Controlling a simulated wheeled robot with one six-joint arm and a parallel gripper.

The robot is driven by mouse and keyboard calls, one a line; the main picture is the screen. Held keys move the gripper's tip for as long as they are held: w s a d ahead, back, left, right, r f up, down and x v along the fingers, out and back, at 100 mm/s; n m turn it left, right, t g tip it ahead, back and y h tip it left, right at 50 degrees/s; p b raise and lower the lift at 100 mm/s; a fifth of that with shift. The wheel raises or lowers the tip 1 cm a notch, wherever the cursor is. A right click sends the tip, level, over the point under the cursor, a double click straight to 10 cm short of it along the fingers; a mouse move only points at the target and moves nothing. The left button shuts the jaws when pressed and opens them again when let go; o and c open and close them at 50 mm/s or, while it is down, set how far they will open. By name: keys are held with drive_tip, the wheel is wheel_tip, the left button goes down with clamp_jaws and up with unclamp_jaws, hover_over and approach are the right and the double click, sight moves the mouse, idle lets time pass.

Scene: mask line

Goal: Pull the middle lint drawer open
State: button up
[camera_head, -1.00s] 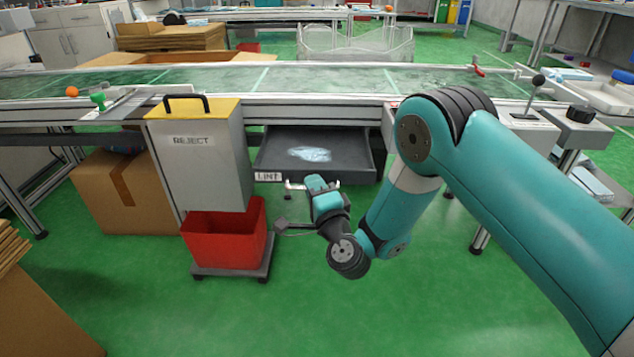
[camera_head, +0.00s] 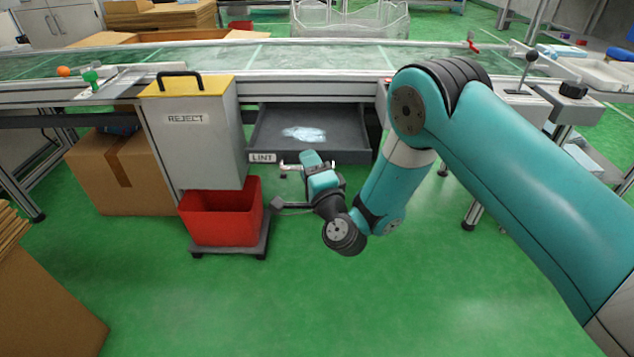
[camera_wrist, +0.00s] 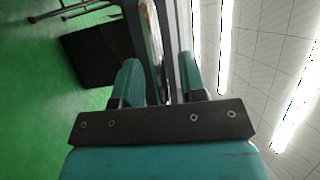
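The lint drawer (camera_head: 345,148) is a dark grey tray under the conveyor, pulled well out toward me, with a LINT label at its front left. A pale clump of lint (camera_head: 304,133) lies in it. A silver bar handle (camera_head: 289,168) is on its front, partly hidden by my gripper (camera_head: 308,160). In the wrist view the shiny handle (camera_wrist: 151,40) lies beyond and between the two teal fingers of my gripper (camera_wrist: 160,78). The fingers stand apart with a visible gap. Contact with the handle cannot be made out.
A grey REJECT chute (camera_head: 195,145) stands left of the drawer, with a red bin (camera_head: 222,215) below it on a low dolly. A cardboard box (camera_head: 118,175) is farther left. The conveyor (camera_head: 300,57) runs above the drawer.

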drive_tip(key=shift+s+d+f, duration=0.1)
drive_tip(key=shift+s+f, duration=0.1)
drive_tip(key=shift+s, duration=0.15)
drive_tip(key=b+v, duration=1.3)
drive_tip(key=v, duration=0.3)
drive_tip(key=shift+s, duration=0.25)
drive_tip(key=shift+r, duration=0.15)
